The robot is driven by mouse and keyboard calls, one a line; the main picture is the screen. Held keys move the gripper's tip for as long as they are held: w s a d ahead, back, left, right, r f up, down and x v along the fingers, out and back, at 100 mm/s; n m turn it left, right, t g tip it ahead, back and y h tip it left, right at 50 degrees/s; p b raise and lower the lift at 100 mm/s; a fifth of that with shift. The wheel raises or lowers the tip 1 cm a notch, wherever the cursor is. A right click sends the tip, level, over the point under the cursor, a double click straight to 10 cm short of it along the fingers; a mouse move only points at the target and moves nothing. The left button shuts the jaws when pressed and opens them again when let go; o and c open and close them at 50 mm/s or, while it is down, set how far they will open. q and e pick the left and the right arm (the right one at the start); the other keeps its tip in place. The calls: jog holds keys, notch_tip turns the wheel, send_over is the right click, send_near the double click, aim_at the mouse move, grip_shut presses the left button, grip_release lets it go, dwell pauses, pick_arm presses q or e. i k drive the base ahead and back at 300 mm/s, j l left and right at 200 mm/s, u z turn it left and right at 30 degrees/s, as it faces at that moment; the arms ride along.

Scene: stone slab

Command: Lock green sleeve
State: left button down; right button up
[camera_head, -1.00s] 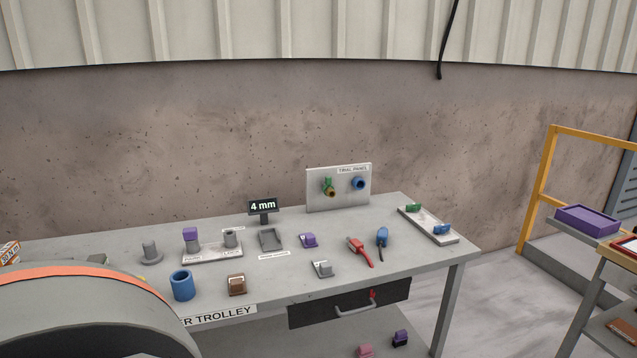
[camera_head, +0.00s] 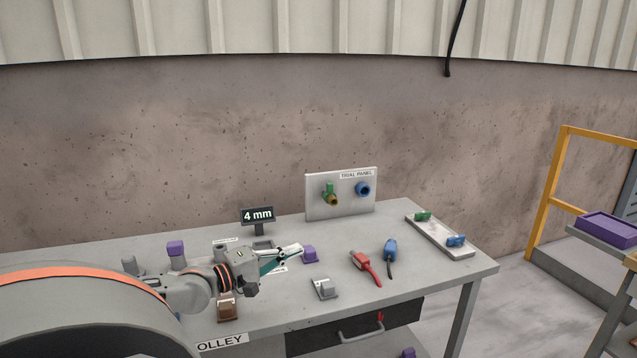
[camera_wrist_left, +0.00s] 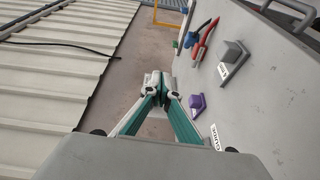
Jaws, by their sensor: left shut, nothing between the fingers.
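The green sleeve (camera_head: 329,188) sits with a brass-coloured fitting on the white trial panel (camera_head: 355,205) at the back of the bench, left of a blue fitting (camera_head: 363,189). My left gripper (camera_head: 300,248) is shut and empty above the bench, in front of and left of the panel and apart from it. In the left wrist view its fingertips (camera_wrist_left: 160,86) meet with nothing between them. I cannot make out the green sleeve clearly in that view. My right gripper is not in view.
A purple block (camera_head: 309,254), a grey block (camera_head: 323,288), a red-handled tool (camera_head: 364,266) and a blue-handled tool (camera_head: 390,252) lie on the bench. A white tray (camera_head: 440,236) with green and blue pieces is at the right. A "4 mm" display (camera_head: 257,215) stands left of the panel.

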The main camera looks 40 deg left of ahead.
aim_at(329, 186)
jog(key=i+j, duration=0.25)
jog(key=j, duration=0.15)
jog(key=i+j, duration=0.25)
jog(key=j, duration=0.15)
jog(key=i+j, duration=0.25)
jog(key=j, duration=0.15)
